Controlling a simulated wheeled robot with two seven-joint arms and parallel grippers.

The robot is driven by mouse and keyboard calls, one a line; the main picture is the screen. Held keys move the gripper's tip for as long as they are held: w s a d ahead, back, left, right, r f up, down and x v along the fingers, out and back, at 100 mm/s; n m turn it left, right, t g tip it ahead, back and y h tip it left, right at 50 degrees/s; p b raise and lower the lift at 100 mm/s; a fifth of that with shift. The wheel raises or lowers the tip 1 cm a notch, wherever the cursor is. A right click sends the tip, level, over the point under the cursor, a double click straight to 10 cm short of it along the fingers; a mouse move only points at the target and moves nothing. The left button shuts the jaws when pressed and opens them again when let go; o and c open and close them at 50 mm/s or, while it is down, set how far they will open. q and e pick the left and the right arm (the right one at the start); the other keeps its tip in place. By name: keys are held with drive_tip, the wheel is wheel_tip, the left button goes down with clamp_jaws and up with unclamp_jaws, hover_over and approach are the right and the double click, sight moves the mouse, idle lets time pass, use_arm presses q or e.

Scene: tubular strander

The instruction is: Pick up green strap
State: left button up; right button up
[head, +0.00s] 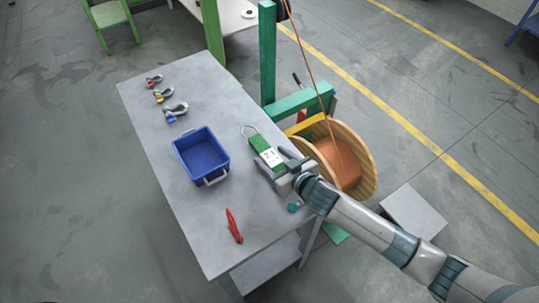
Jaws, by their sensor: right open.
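The green strap (259,143) lies on the right side of the grey table, with a white label on it and a thin loop at its far end. My right gripper (274,169) reaches in from the right at the strap's near end. Its jaws are open, with the fingers close around or just above the strap; I cannot tell whether they touch it. Part of the strap's near end is hidden by the gripper. My left gripper is not in view.
The grey table (172,225) also bears a blue bin (203,157), several shackles (170,112) at the far left, a red tool (234,226) and a small teal item (293,208). A wooden cable reel (365,158) and green frame (267,60) stand beyond the right edge.

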idle(0.4)
drive_tip(key=c, duration=1.4)
drive_tip(key=shift+r, duration=0.15)
drive_tip(key=shift+r, duration=0.45)
drive_tip(key=r, duration=0.1)
drive_tip(key=r+b, duration=0.1)
drive_tip(key=r, duration=0.1)
drive_tip(key=shift+s+d+b, duration=0.1)
drive_tip(key=shift+d+b, duration=0.15)
drive_tip(key=shift+b, duration=0.05)
drive_tip(key=s+d+r+b, duration=0.2)
drive_tip(key=s+d+r, duration=0.4)
drive_tip(key=d, duration=0.3)
drive_tip(key=shift+s+r+b, duration=0.35)
drive_tip(key=shift+s+r, duration=0.05)
drive_tip(key=shift+r, duration=0.05)
